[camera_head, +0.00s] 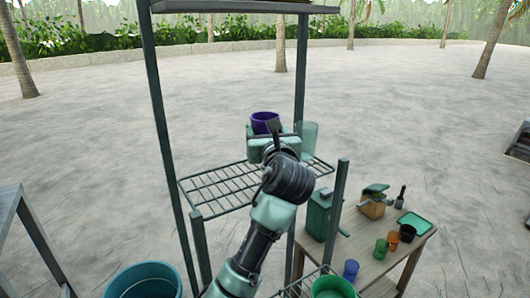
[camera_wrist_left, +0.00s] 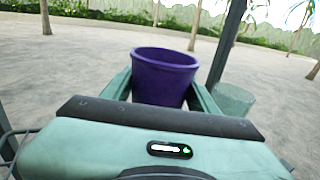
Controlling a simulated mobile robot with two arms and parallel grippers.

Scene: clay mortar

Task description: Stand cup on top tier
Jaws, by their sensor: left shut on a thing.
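A purple cup (camera_head: 264,118) is upright between the fingers of my left gripper (camera_head: 268,131). It also shows in the left wrist view (camera_wrist_left: 164,80), with a green finger on each side. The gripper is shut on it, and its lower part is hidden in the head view. A tall rack has a wire shelf (camera_head: 222,188) and a higher tier (camera_head: 230,6) at the top of the picture. The cup appears near the back right of the wire shelf; I cannot tell whether it touches it. My right gripper is not in view.
A translucent green cup (camera_head: 309,139) stands just right of the gripper. A wooden table (camera_head: 350,245) with several small cups and a green tray (camera_head: 414,223) is at right. A teal bucket (camera_head: 145,281) is at lower left. The wire shelf's left part is bare.

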